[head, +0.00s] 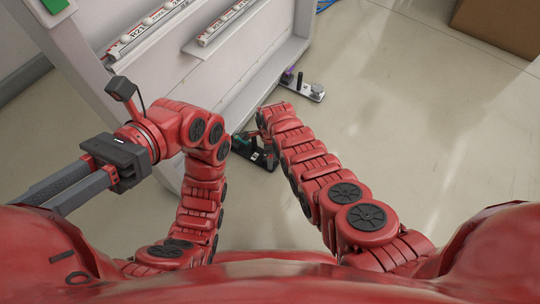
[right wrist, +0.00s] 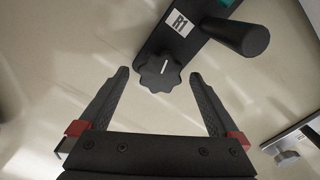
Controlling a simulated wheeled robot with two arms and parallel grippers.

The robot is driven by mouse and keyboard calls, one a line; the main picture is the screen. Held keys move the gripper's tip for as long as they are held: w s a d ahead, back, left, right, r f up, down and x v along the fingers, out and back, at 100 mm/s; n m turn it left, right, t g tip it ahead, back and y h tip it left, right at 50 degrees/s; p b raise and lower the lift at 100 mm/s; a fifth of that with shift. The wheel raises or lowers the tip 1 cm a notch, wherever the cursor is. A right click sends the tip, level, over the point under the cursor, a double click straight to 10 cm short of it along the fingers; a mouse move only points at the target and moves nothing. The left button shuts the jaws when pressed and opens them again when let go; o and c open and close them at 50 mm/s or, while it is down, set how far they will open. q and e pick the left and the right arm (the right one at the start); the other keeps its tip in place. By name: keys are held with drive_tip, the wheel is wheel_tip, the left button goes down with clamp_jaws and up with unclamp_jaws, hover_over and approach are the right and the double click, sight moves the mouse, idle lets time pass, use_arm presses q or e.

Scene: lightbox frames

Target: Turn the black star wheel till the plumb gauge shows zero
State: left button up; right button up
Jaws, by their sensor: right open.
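In the right wrist view, a black star wheel (right wrist: 158,72) with a white mark sits at the end of a dark plate labelled R1 (right wrist: 180,22). My right gripper (right wrist: 158,76) is open, with one fingertip on each side of the wheel and visible gaps between; depth is hard to judge. In the head view, the dark unit (head: 263,158) with a teal part stands by the cabinet foot, and my right arm's end hides part of it. My left gripper (head: 65,188) is at the left, away from the unit; its fingertips are hidden. I cannot make out a plumb gauge.
A black cylindrical handle (right wrist: 240,38) sticks out beside the R1 plate. A second unit (head: 308,91) with a pale plate and purple part lies farther back. The white cabinet (head: 225,75) carries labelled rails. A brown box (head: 500,32) is back right; the right floor is clear.

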drive_tip(key=shift+f, duration=0.25)
use_arm(q)
drive_tip(key=shift+s+a+f+m+t, duration=0.3)
drive_tip(key=shift+s+a+f+t, duration=0.1)
drive_tip(key=shift+s+a+t, duration=0.45)
drive_tip(key=shift+w+d, duration=0.1)
use_arm(e)
drive_tip(key=c, duration=1.4)
drive_tip(key=shift+o, duration=0.2)
drive_tip(key=shift+n, duration=0.3)
